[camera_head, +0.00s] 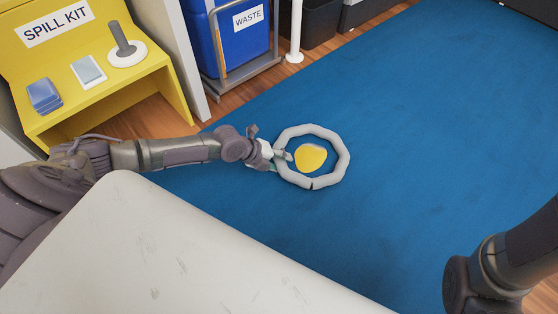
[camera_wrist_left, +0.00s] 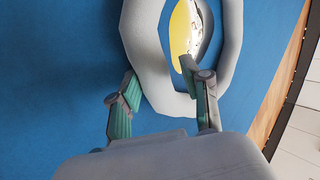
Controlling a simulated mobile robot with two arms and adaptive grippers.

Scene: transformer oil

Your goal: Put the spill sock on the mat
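The spill sock (camera_head: 340,165) is a pale grey segmented ring. It lies flat at the blue mat (camera_head: 420,120), around a yellow patch (camera_head: 310,157). Whether it rests fully on the mat is hard to tell. My left gripper (camera_head: 279,160) is at the ring's left side. In the left wrist view, its fingers (camera_wrist_left: 160,70) are partly closed, one outside the ring and one inside, with the sock's tube (camera_wrist_left: 165,98) between them. They appear to hold it. My right gripper is out of view; only part of the right arm shows at the lower right.
A yellow spill kit stand (camera_head: 95,95) is at upper left. A blue waste bin (camera_head: 243,30) on a grey trolley and dark bins (camera_head: 320,20) stand at the back. A white post (camera_head: 295,30) stands nearby. The mat right of the ring is clear.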

